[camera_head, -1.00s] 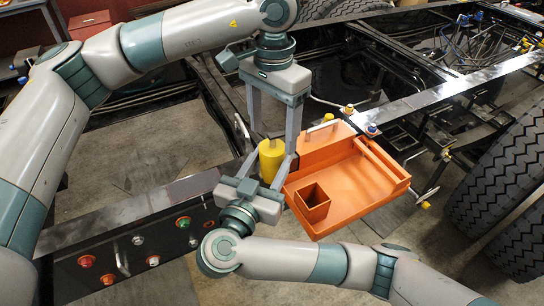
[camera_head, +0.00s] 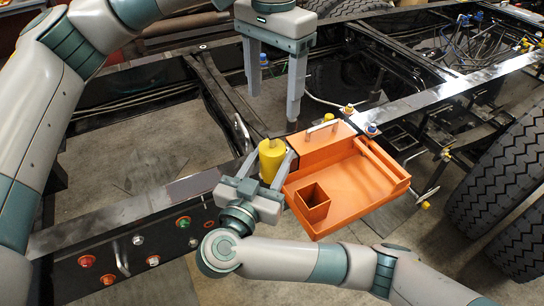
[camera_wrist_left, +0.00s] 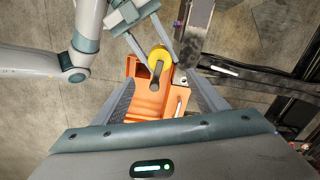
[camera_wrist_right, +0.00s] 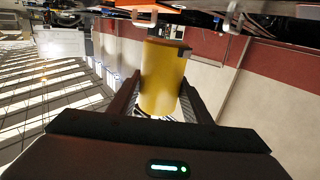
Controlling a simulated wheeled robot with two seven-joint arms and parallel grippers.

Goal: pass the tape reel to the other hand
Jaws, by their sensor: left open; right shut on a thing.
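The tape reel is a yellow cylinder (camera_head: 271,158), held upright at the left end of the orange tray. My right gripper (camera_head: 269,166) is shut on it from the near side. In the right wrist view the yellow reel (camera_wrist_right: 163,80) stands between the two fingers. My left gripper (camera_head: 272,112) is open and empty, above and behind the reel and apart from it.
The orange tray (camera_head: 350,190) with a small square bin (camera_head: 313,204) lies to the right of the reel. A black chassis rail with coloured knobs (camera_head: 183,222) runs at the lower left. Large tyres (camera_head: 500,170) stand at the right.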

